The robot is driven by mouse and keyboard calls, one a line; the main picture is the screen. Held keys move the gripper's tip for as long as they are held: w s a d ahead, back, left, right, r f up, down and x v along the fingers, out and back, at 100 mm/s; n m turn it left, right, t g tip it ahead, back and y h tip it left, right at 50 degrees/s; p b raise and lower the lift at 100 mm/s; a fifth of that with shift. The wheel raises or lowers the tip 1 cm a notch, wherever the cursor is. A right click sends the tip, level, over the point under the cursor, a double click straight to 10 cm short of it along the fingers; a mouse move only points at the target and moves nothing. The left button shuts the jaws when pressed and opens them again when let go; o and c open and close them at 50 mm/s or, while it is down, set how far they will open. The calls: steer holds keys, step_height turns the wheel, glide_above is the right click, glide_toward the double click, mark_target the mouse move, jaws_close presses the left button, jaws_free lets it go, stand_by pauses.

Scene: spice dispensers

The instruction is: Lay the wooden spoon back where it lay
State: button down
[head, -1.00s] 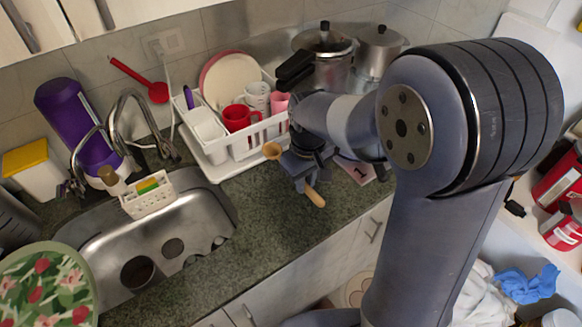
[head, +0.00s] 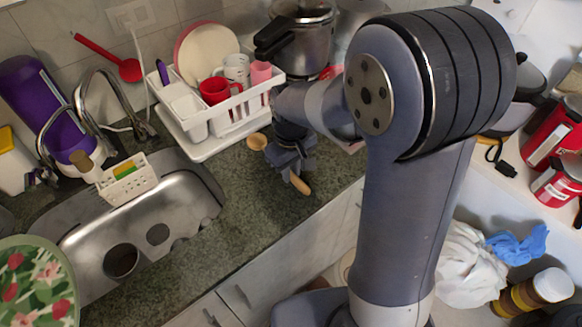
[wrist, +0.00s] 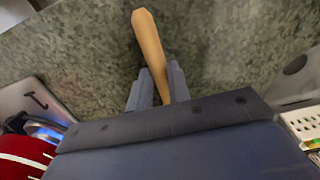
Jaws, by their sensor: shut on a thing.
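The wooden spoon is held crosswise in my gripper. In the head view its round bowl (head: 257,142) shows at the gripper's upper left and its handle end (head: 300,185) points down and right. My gripper (head: 290,163) is low over the green stone counter (head: 240,215), to the right of the sink. I cannot tell whether the spoon touches the counter. In the wrist view the light brown handle (wrist: 150,45) passes between the two fingers (wrist: 157,88) of my gripper, which are shut on it. The bowl is hidden there.
A white dish rack (head: 205,145) with cups and plates stands behind and left of my gripper. The steel sink (head: 140,225) is at left, with a white caddy (head: 127,180). A pressure cooker (head: 305,45) stands behind. A card (wrist: 35,97) with a dark mark lies nearby.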

steer(key=shift+f, duration=0.1)
steer(key=c, duration=1.2)
jaws_free()
steer(key=shift+c, duration=0.2)
step_height(320, 180, up, 11)
steer(key=shift+f, duration=0.15)
step_height(320, 180, down, 11)
step_height(320, 180, up, 3)
steer(key=shift+f+p, duration=0.1)
steer(key=shift+p, duration=1)
steer(key=shift+r+p, duration=0.4)
steer(key=shift+r, duration=0.2)
steer(key=shift+f, duration=0.1)
